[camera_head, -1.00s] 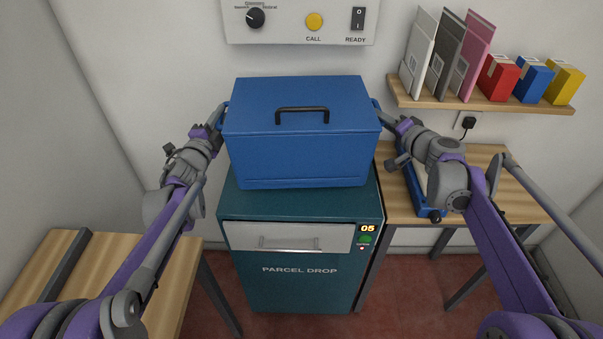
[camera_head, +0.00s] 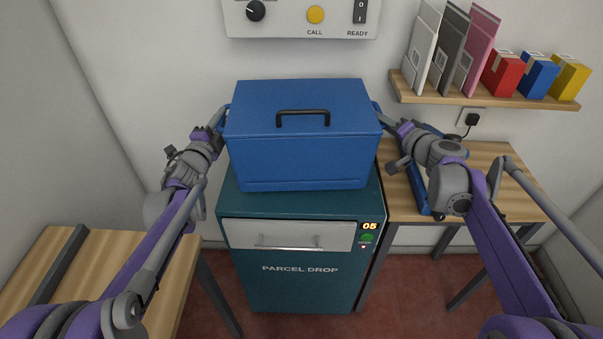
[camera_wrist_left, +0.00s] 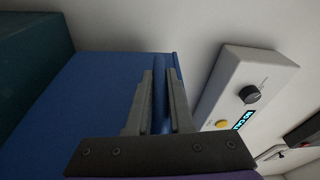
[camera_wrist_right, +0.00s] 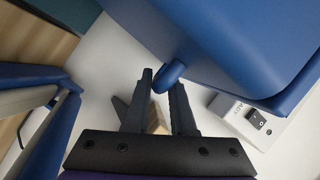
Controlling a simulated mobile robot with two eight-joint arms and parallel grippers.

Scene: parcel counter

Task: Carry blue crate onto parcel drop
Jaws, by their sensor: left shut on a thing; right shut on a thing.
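The blue crate (camera_head: 275,160), a closed box with a black handle on its lid, is level over the top of the teal parcel drop (camera_head: 300,290). I cannot tell whether its bottom touches that top. My left gripper (camera_head: 222,118) is shut on the crate's left side handle; the left wrist view shows its fingers around a blue bar (camera_wrist_left: 160,95). My right gripper (camera_head: 388,122) is shut on the right side handle, whose rounded blue end (camera_wrist_right: 170,75) shows between the fingers in the right wrist view. The crate's underside and back are hidden.
A wall panel (camera_head: 290,20) with a knob and yellow button is behind the crate. A shelf (camera_head: 480,98) with folders and small boxes is at upper right. Wooden tables stand left (camera_head: 110,255) and right (camera_head: 480,195). A blue object (camera_head: 417,190) lies on the right table, partly behind my arm.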

